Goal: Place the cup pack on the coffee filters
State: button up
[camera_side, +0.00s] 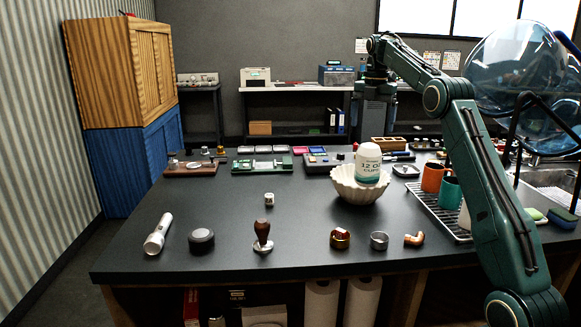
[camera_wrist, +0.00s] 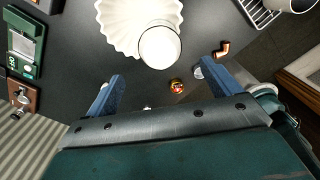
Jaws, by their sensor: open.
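The white cup pack (camera_side: 368,164), with a teal band and "12 OZ cups" lettering, stands roughly upright in the cream, fluted coffee filters (camera_side: 352,195), right of their middle. Its base is partly hidden by the filters. In the wrist view, the pack's round end (camera_wrist: 160,46) overlaps the lower right of the filters (camera_wrist: 122,22). My gripper (camera_wrist: 167,76) is open and empty, its two blue fingers apart and clear of the pack, which lies beyond them.
A drying rack (camera_side: 432,214) with mugs stands right. The counter left of the filters is mostly clear.

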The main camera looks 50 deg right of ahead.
dwell(0.4)
jog(key=shift+a+r, duration=0.25)
jog(key=shift+a, duration=0.15)
jog(key=s+a+r+m+t, duration=0.1)
jog(key=s+a+r+m, duration=0.15)
jog(key=a, duration=0.45)
jog(key=s+a+r+m+t+h, duration=0.1)
jog(key=s+a+m, duration=0.25)
jog(key=a, duration=0.35)
jog(key=s+a+r+m+t, duration=0.1)
jog(key=s+a+r+m, duration=0.15)
jog(key=a, duration=0.55)
jog(key=s+a+f+m+t, duration=0.1)
jog(key=s+a+f+m, duration=0.4)
jog(key=s, duration=0.3)
jog(key=s+a+f+m+t+y, duration=0.1)
jog(key=s+a+f+m, duration=0.4)
jog(key=s+a+f, duration=0.2)
jog(key=shift+s+a+f+m+t, duration=0.25)
jog(key=shift+s+f+m+t, duration=0.15)
jog(key=shift+s, duration=0.8)
